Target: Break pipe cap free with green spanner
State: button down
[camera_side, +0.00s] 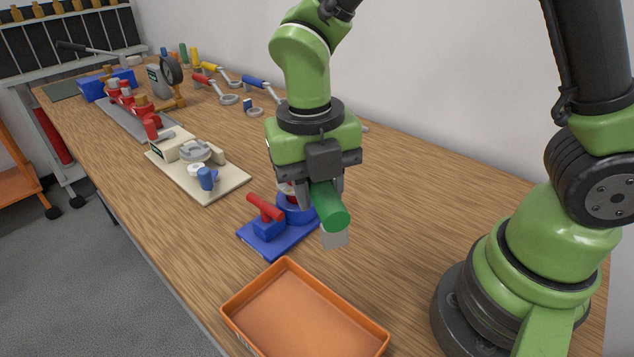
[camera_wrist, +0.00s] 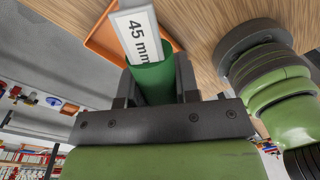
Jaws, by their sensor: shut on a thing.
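My gripper (camera_side: 320,190) is shut on the green handle of the spanner (camera_side: 331,208). A pale tag sits at the handle's near end, and in the wrist view the tag (camera_wrist: 138,34) reads "45 mm". The green handle (camera_wrist: 153,82) lies between my fingers there. The spanner's head is hidden behind my gripper. Just behind and left of it stands a blue fixture (camera_side: 275,240) with a red lever (camera_side: 265,207) and a round blue body (camera_side: 297,210). My gripper partly covers this body. I cannot make out the pipe cap, or whether the spanner touches it.
An empty orange tray (camera_side: 300,310) lies in front of the fixture. A cream board (camera_side: 215,182) with a round fitting stands farther left. Several spanners with coloured handles, such as a blue one (camera_side: 256,82), lie along the wall. The table right of my gripper is clear.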

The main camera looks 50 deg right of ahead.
jog(key=s+d+f+n, duration=0.2)
jog(key=d+f+n, duration=0.1)
jog(key=d, duration=0.3)
jog(key=shift+f+n, duration=0.15)
jog(key=shift+n, duration=0.75)
dwell(0.3)
jog(key=shift+a+m, duration=0.3)
jog(key=shift+a, duration=0.05)
dwell(0.4)
